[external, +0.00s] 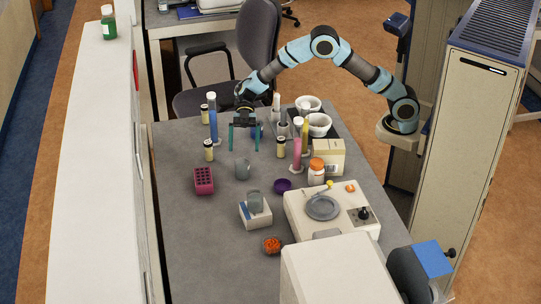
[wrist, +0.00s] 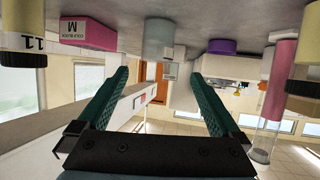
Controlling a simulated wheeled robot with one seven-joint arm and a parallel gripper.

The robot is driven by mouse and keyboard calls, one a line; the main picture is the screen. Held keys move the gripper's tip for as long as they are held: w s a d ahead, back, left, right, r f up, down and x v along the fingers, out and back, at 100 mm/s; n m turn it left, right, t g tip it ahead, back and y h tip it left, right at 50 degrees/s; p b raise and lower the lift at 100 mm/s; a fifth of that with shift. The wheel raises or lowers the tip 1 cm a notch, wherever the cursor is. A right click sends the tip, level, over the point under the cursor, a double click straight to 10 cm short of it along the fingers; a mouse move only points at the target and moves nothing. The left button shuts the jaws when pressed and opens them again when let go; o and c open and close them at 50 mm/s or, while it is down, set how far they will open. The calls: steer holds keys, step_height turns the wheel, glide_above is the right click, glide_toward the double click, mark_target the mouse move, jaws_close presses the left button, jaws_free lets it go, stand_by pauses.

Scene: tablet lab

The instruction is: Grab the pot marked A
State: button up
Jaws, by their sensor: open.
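Several small pots with pale yellow bodies and dark caps stand on the grey table. In the external view one is at the back left (external: 204,114), one is left of my gripper (external: 208,151), and one is to its right (external: 281,147). No letter A is readable on any. In the upside-down wrist view, a pot at the left edge (wrist: 22,43) has a label that looks like 11. Another pot at the right edge (wrist: 306,78) is cut off, its mark unseen. My gripper (external: 244,149) is open, pointing down between the pots, with nothing between its fingers (wrist: 159,76).
A grey beaker (external: 243,168) stands just in front of my gripper, and a magenta rack (external: 203,180) is to the left. A blue cylinder (external: 213,118) and pink cylinder (external: 297,150) stand tall on either side. The table's front left is clear.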

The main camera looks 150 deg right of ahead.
mark_target(242, 171)
steer(key=shift+w+a+f, duration=0.15)
steer(key=shift+w+f, duration=0.1)
steer(key=shift+f, duration=0.15)
steer(key=p+x, duration=0.1)
steer(key=x, duration=0.4)
steer(key=shift+d+p+x, duration=0.15)
steer(key=shift+p+x, duration=0.5)
steer(key=shift+x, duration=0.65)
steer(key=shift+d+p+x, duration=0.1)
steer(key=shift+p+x, duration=0.5)
steer(key=shift+x, duration=0.75)
steer(key=shift+w, duration=0.1)
steer(key=c, duration=1.5)
